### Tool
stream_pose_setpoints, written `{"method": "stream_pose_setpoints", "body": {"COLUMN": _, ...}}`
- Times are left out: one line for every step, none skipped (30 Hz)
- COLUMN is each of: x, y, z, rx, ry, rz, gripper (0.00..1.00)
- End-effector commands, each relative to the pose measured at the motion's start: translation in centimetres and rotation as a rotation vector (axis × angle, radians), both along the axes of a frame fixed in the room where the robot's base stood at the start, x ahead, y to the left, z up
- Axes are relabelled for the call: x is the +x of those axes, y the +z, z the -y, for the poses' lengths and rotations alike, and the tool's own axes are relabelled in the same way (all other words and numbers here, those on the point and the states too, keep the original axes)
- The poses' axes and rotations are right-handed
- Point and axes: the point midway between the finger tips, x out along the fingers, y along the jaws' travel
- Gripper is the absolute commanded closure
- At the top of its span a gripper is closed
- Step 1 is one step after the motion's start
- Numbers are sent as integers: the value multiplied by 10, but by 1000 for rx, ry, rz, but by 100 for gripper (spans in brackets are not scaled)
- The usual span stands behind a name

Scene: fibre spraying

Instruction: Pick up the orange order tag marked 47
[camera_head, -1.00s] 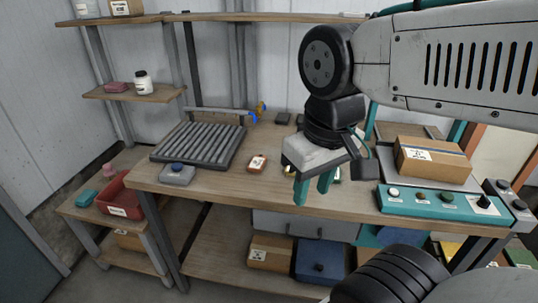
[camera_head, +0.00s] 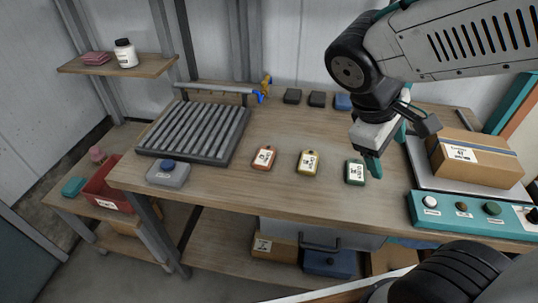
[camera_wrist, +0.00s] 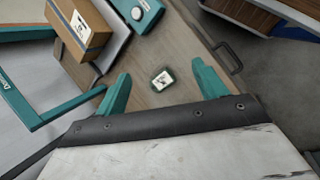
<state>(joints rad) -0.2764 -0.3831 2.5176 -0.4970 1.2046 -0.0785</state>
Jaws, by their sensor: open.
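Three tags lie in a row on the wooden workbench (camera_head: 225,203). The orange tag (camera_head: 264,158) is the left one, with a white label whose number is too small to read. A yellow tag (camera_head: 308,162) lies in the middle and a green tag (camera_head: 355,172) on the right. My gripper (camera_head: 388,160) is above the bench at the right, near the green tag. In the wrist view my gripper (camera_wrist: 160,88) is open and empty, with the green tag (camera_wrist: 162,78) seen between its teal fingers. The orange tag is not in the wrist view.
A cardboard box (camera_head: 470,160) and a teal control panel (camera_head: 470,214) are at the right. Dark blocks (camera_head: 316,99) lie at the back.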

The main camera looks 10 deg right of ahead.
Motion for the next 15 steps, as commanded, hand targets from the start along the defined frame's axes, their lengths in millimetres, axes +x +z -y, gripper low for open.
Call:
{"method": "stream_pose_setpoints", "body": {"x": 16, "y": -10, "z": -6, "rx": -84, "ry": 118, "rz": -50, "gripper": 29}}
{"method": "stream_pose_setpoints", "body": {"x": 25, "y": -14, "z": -9, "rx": -134, "ry": 188, "rz": -71, "gripper": 29}}
{"method": "stream_pose_setpoints", "body": {"x": 38, "y": -20, "z": -14, "rx": -201, "ry": 281, "rz": -100, "gripper": 29}}
{"method": "stream_pose_setpoints", "body": {"x": 48, "y": -24, "z": -19, "rx": -250, "ry": 353, "rz": -119, "gripper": 29}}
{"method": "stream_pose_setpoints", "body": {"x": 58, "y": -29, "z": -25, "rx": -298, "ry": 424, "rz": -137, "gripper": 29}}
{"method": "stream_pose_setpoints", "body": {"x": 72, "y": -36, "z": -35, "rx": -364, "ry": 523, "rz": -163, "gripper": 29}}
{"method": "stream_pose_setpoints", "body": {"x": 81, "y": -41, "z": -43, "rx": -411, "ry": 596, "rz": -181, "gripper": 29}}
{"method": "stream_pose_setpoints", "body": {"x": 90, "y": -47, "z": -52, "rx": -459, "ry": 671, "rz": -198, "gripper": 29}}
{"method": "stream_pose_setpoints", "body": {"x": 102, "y": -56, "z": -66, "rx": -523, "ry": 773, "rz": -220, "gripper": 29}}
{"method": "stream_pose_setpoints", "body": {"x": 110, "y": -63, "z": -78, "rx": -570, "ry": 850, "rz": -235, "gripper": 29}}
{"method": "stream_pose_setpoints", "body": {"x": 118, "y": -71, "z": -90, "rx": -615, "ry": 926, "rz": -249, "gripper": 29}}
{"method": "stream_pose_setpoints", "body": {"x": 126, "y": -81, "z": -107, "rx": -674, "ry": 1027, "rz": -265, "gripper": 29}}
{"method": "stream_pose_setpoints", "body": {"x": 132, "y": -89, "z": -120, "rx": -716, "ry": 1100, "rz": -278, "gripper": 29}}
{"method": "stream_pose_setpoints", "body": {"x": 136, "y": -97, "z": -133, "rx": -756, "ry": 1170, "rz": -289, "gripper": 29}}
{"method": "stream_pose_setpoints", "body": {"x": 141, "y": -107, "z": -150, "rx": -806, "ry": 1257, "rz": -301, "gripper": 29}}
